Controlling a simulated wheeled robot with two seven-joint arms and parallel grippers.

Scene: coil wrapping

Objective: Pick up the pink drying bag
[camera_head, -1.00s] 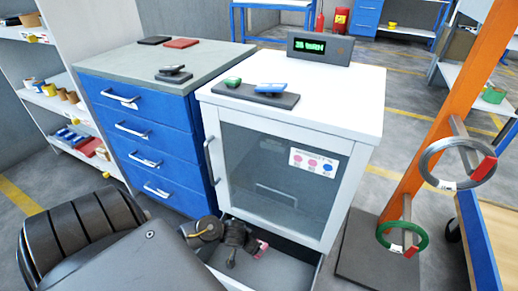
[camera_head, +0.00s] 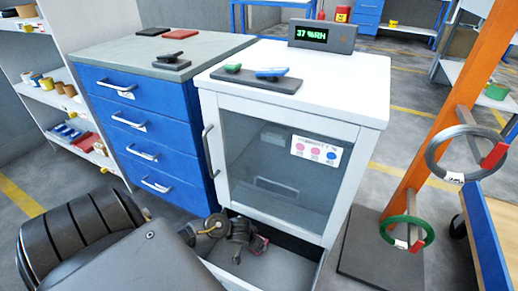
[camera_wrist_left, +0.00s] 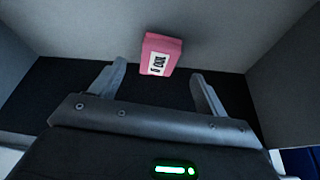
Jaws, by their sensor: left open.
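The pink drying bag (camera_wrist_left: 161,54) has a white label with dark print. In the left wrist view it stands in a grey drawer (camera_wrist_left: 72,32), just beyond the fingertips of my left gripper (camera_wrist_left: 158,82). The gripper is open, with the bag roughly between and ahead of its two fingers, and nothing is held. In the head view the left gripper (camera_head: 250,245) reaches into the open bottom drawer (camera_head: 288,268) of the white cabinet (camera_head: 290,180). The bag is mostly hidden there; only a small pinkish patch shows by the gripper. My right gripper is not in view.
The cabinet has a glass door with a pink and blue dot card (camera_head: 316,151). A humidity display (camera_head: 322,35) stands on top. A blue drawer unit (camera_head: 150,135) is at left. An orange post (camera_head: 440,130) with wire coils stands at right.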

